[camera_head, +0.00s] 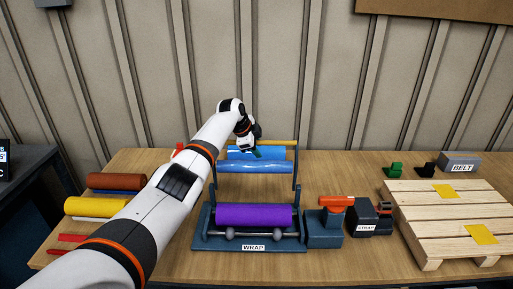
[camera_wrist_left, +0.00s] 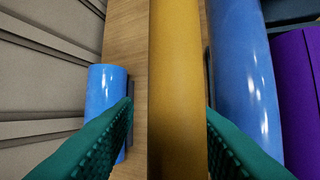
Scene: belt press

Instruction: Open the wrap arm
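The wrap machine (camera_head: 204,243), labelled WRAP, stands on the wooden table with a purple roll (camera_head: 254,215) in its base. Its raised wrap arm carries a shiny blue roller (camera_head: 270,168) and a yellow bar (camera_head: 284,142) across the top. My left gripper (camera_head: 254,150) is at the bar, partly hidden by its own wrist. In the left wrist view, the green fingers of my left gripper (camera_wrist_left: 170,110) are apart, with the yellow bar (camera_wrist_left: 177,60) between them. A gap shows on the bar's left; the right finger looks very close to it. My right gripper is not in view.
A blue roll (camera_wrist_left: 103,92) lies behind the bar. Orange and dark devices (camera_head: 324,230), one labelled STRAP, stand right of the machine. A wooden pallet (camera_head: 450,205) and a BELT box (camera_head: 461,161) are farther right. Coloured rolls (camera_head: 95,207) lie left, partly behind my arm.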

